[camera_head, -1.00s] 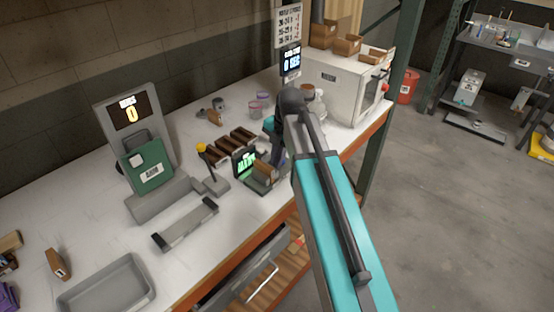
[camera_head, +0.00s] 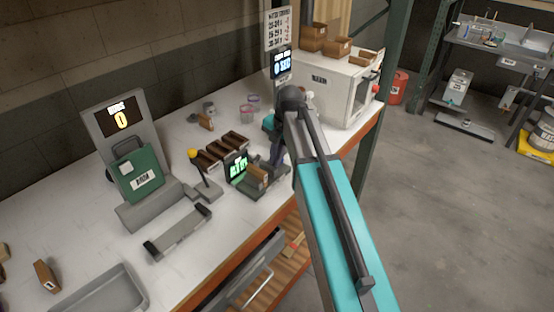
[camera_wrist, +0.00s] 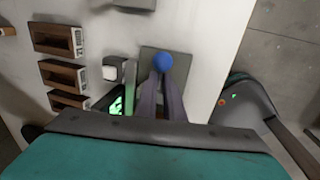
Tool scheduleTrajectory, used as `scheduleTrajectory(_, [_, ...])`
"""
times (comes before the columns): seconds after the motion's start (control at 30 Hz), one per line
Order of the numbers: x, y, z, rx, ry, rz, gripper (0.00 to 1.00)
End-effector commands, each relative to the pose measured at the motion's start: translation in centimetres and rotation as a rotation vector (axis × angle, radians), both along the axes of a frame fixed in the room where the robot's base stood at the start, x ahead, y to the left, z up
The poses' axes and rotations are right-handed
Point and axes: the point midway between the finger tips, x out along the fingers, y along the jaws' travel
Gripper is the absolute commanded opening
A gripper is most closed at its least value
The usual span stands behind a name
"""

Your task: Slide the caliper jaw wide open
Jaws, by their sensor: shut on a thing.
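The caliper (camera_head: 262,190) is a low grey device with a green-lit display (camera_head: 237,168) and a brown block (camera_head: 258,174) in it. It stands near the front edge of the bench. In the wrist view its grey base (camera_wrist: 178,62) and green display (camera_wrist: 116,106) show. A blue ball knob (camera_wrist: 163,62) sits at my fingertips. My gripper (camera_wrist: 162,78) is shut on this knob from above. In the head view my gripper (camera_head: 277,155) is at the caliper's right end, partly hidden by my arm. The display's reading is too blurred to read.
Dark brown blocks (camera_head: 222,148) lie behind the caliper, and a yellow-knobbed lever (camera_head: 195,155) stands to its left. A white cabinet (camera_head: 335,82) stands behind my arm. The bench's front edge is close.

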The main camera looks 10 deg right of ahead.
Motion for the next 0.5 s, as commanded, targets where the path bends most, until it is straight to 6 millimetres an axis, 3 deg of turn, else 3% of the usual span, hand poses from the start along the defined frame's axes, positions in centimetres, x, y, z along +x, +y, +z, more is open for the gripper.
scheduleTrajectory(0.03, [0.59, -0.75, 0.22, -0.016, -0.017, -0.009, 0.0])
scheduleTrajectory(0.23, [0.63, -0.57, 0.3, -0.018, -0.017, -0.008, 0.0])
scheduleTrajectory(0.27, [0.63, -0.55, 0.3, -0.018, -0.018, -0.007, 0.11])
scheduleTrajectory(0.37, [0.65, -0.44, 0.32, -0.019, -0.018, -0.006, 0.27])
scheduleTrajectory(0.5, [0.55, -0.08, 0.26, -0.017, -0.016, -0.002, 0.27])
